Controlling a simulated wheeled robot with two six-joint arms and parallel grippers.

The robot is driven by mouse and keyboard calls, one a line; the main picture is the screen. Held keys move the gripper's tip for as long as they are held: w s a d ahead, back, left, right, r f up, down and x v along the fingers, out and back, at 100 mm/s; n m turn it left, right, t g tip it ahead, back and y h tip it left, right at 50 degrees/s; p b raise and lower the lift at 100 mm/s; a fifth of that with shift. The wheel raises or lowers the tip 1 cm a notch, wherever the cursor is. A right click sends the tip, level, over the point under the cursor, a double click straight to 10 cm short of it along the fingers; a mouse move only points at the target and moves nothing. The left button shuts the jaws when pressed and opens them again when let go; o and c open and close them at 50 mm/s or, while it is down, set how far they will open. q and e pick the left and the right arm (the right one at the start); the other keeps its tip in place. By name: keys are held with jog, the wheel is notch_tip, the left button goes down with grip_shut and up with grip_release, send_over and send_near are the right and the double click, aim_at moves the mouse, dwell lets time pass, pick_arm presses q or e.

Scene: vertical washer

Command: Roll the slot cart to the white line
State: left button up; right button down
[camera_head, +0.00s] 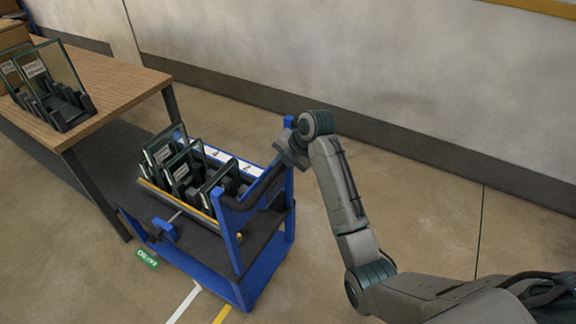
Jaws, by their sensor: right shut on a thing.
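The slot cart (229,240) stands in the middle of the view, with a blue frame, dark shelves and several dark-framed panels (185,172) upright in its top slots. Its dark push handle (262,187) is on the right end between blue posts. My right gripper (287,160) is shut on the handle near its far end; the fingertips are partly hidden by the wrist. A white line (184,303) lies on the floor in front of the cart, at the bottom of the view. My left gripper is not in view.
A wooden table (112,83) with dark legs stands at the left, close to the cart, with framed panels in a dark rack (60,108). A yellow line (222,314) and a green label (147,258) are on the floor. The wall (400,75) runs behind; floor right of the cart is open.

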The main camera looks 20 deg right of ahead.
jog(key=shift+w+a, duration=1.35)
jog(key=shift+w, duration=0.25)
jog(key=c, duration=1)
grip_release()
jog(key=p+v, duration=1)
jog(key=shift+s+r, duration=0.1)
jog(key=shift+r, duration=0.1)
jog(key=shift+f, duration=0.15)
